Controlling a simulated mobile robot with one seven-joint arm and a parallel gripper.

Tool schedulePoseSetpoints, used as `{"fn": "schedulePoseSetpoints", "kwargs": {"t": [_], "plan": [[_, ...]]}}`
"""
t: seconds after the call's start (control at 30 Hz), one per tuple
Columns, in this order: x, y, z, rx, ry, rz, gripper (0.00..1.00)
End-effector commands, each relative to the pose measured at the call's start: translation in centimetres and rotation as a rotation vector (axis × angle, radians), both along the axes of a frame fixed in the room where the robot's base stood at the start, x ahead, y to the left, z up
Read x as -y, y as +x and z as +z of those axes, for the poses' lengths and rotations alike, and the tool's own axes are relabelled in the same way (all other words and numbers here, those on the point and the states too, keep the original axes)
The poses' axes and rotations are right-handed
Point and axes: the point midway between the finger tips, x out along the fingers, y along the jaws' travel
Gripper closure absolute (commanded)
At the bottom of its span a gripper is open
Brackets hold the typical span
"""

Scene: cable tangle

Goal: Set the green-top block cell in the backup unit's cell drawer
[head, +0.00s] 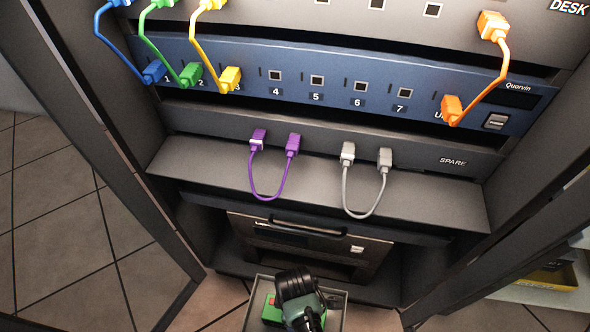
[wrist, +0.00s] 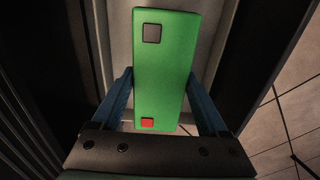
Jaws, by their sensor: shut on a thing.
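The green-top block cell (wrist: 162,85) shows in the wrist view between the blue fingers of my gripper (wrist: 160,100). Its top has a dark square contact at the far end and a red one at the near end. In the head view my gripper (head: 300,298) is shut on the block, and a green part of the block (head: 271,312) shows at its left. The backup unit (head: 372,250) sits low in the rack. Its open grey drawer (head: 341,297) lies below the gripper, around the block as seen from above. The block's underside is hidden, so I cannot tell whether it touches the drawer floor.
Above the unit is a shelf (head: 420,205) with a purple cable (head: 268,196) and a grey cable (head: 363,213) looping over its front. A blue patch panel (head: 340,75) with coloured cables is higher up. Rack posts stand at both sides. Tiled floor (head: 60,215) is clear at left.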

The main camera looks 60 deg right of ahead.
Motion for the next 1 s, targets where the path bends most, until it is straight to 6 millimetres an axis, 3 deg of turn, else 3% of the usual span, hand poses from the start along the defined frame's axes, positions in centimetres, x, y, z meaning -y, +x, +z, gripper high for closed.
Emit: {"fn": "schedulePoseSetpoints", "kwargs": {"t": [0.37,0.4,0.5,0.8,1.0], "plan": [[0.2,0.2,-0.1,0.004,-0.005,0.0,1.0],[0.0,0.0,-0.3,0.0,0.0,0.0,0.21],[0.0,0.0,-0.3,0.0,0.0,0.0,0.03],[0.0,0.0,0.0,0.0,-0.001,-0.001,0.0],[0.0,0.0,2.8,0.001,-0.001,0.0,0.0]]}}
